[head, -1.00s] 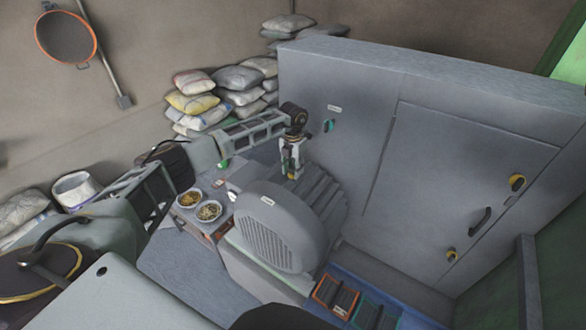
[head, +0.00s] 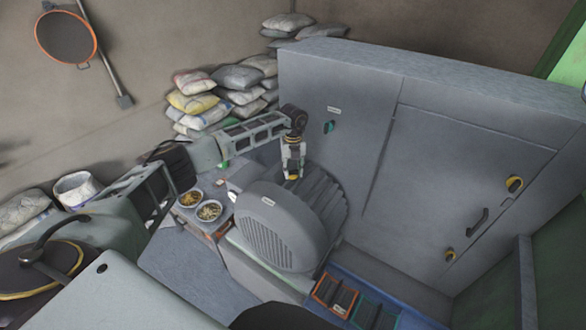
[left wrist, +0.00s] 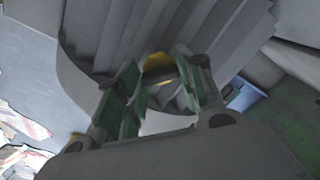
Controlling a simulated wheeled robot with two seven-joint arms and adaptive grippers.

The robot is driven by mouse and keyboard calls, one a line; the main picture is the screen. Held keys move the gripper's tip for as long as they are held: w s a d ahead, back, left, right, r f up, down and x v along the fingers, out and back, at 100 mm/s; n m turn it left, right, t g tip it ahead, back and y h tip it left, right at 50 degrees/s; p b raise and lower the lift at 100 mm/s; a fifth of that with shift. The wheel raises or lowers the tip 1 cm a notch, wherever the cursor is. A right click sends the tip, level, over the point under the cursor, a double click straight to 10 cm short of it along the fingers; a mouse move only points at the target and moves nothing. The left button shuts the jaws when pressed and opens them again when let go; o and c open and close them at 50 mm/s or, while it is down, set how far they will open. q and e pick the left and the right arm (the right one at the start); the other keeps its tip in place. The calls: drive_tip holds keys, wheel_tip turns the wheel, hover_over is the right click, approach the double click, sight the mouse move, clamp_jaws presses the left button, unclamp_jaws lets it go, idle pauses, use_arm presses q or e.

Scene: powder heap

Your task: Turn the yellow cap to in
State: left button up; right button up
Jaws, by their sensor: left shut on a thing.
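The yellow cap (head: 293,177) shows at the fingertips of my left gripper (head: 293,172), by the top of the grey ribbed motor housing (head: 270,226). The gripper points down and is shut on the cap. In the left wrist view the cap (left wrist: 158,64) shows as a yellow patch between the green-padded fingers (left wrist: 155,80). The fingers hide much of it, and I cannot read any marking for its turn position. My right gripper is not in view.
A grey cabinet (head: 400,90) stands close behind, with yellow-ringed latches (head: 514,184) and a dark handle (head: 478,221). Two bowls (head: 209,211) of bits stand left of the housing. Orange and green trays (head: 335,295) lie in front. Stacked sacks (head: 205,105) are at the back left.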

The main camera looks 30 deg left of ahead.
use_arm(q)
drive_tip(key=n+p, duration=0.1)
drive_tip(key=n, duration=0.3)
drive_tip(key=shift+r+n, duration=0.15)
drive_tip(key=shift+n, duration=0.15)
drive_tip(key=shift+w+n+p, duration=0.1)
drive_tip(key=shift+n+p, duration=0.6)
drive_tip(key=shift+n, duration=1.4)
drive_tip(key=o, duration=1)
drive_tip(key=shift+r, duration=5.9)
